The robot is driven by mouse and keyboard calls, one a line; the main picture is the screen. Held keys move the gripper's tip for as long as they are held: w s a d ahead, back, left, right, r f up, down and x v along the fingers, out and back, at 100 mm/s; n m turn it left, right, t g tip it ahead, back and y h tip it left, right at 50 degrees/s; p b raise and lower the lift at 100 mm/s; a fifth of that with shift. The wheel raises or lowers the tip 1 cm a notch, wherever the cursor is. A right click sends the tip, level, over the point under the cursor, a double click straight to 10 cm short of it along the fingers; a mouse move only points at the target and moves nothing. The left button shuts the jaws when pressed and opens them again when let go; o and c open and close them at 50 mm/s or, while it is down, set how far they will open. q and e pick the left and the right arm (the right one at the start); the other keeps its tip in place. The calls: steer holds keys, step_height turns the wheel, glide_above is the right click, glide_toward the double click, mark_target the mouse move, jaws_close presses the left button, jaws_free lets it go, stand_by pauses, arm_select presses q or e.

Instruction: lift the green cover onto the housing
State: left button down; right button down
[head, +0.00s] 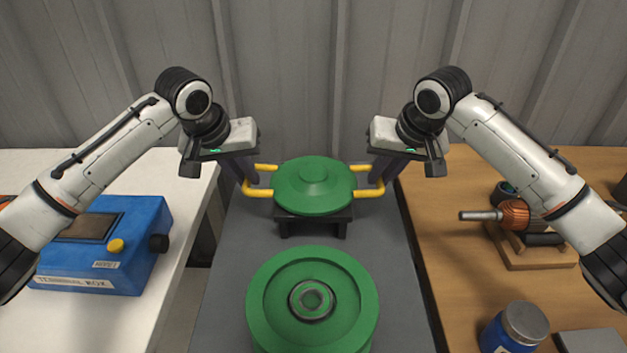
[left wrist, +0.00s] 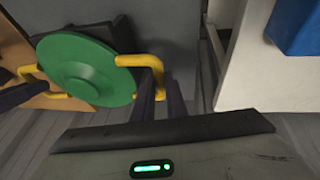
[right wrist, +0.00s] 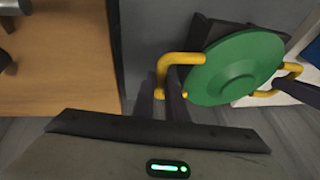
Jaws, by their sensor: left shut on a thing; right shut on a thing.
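The green cover (head: 314,186) is a round disc with a raised centre and a yellow handle on each side. It is at or just above a dark stand (head: 314,226); I cannot tell if they touch. My left gripper (head: 247,186) is shut on the left yellow handle (left wrist: 150,66). My right gripper (head: 384,184) is shut on the right yellow handle (right wrist: 166,66). The cover also shows in the left wrist view (left wrist: 86,70) and the right wrist view (right wrist: 235,68). The green round housing (head: 313,335), with a ringed hole in its middle, sits nearer me on the grey table.
A blue terminal box (head: 105,245) stands on the white table at left. The wooden table at right holds a copper-wound rotor on a stand (head: 515,214) and a blue jar with a grey lid (head: 515,328). The grey table (head: 225,290) is clear beside the housing.

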stand_by(0.3)
